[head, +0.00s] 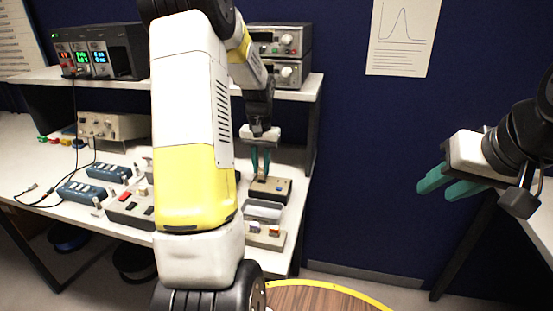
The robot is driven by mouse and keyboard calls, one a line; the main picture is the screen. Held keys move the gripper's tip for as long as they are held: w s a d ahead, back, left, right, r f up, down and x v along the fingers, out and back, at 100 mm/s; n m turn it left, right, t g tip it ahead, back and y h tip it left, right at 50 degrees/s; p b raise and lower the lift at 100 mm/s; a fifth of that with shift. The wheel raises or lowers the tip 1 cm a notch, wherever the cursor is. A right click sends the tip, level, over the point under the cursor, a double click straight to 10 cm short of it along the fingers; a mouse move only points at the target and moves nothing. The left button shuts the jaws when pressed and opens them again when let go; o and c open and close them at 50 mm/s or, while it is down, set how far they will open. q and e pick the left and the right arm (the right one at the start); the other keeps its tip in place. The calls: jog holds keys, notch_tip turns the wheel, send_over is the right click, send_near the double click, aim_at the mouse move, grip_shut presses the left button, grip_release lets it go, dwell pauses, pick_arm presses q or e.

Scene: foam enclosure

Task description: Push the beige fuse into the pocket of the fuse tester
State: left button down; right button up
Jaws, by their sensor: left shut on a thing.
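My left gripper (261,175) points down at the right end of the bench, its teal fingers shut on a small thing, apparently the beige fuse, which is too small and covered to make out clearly. The fingertips are right over a small dark box with a tan top and a blue button (279,188), which looks like the fuse tester. The pocket is hidden by the fingers, and I cannot tell whether the fuse touches it. My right gripper (448,187) is open and empty at the right, well away from the bench.
A grey tray (263,209) and a beige box with a red part (266,236) stand in front of the tester. My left arm hides the bench's middle. Blue fuse blocks (84,191) and a device with a red switch (130,208) lie left. A shelf (297,91) with instruments is above.

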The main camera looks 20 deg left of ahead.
aim_at(261, 167)
pick_arm(q)
jog(key=shift+f, duration=1.55)
jog(key=c, duration=1.2)
grip_release()
jog(key=shift+r, duration=0.1)
notch_tip(261, 167, up, 7)
jog(key=shift+r, duration=0.3)
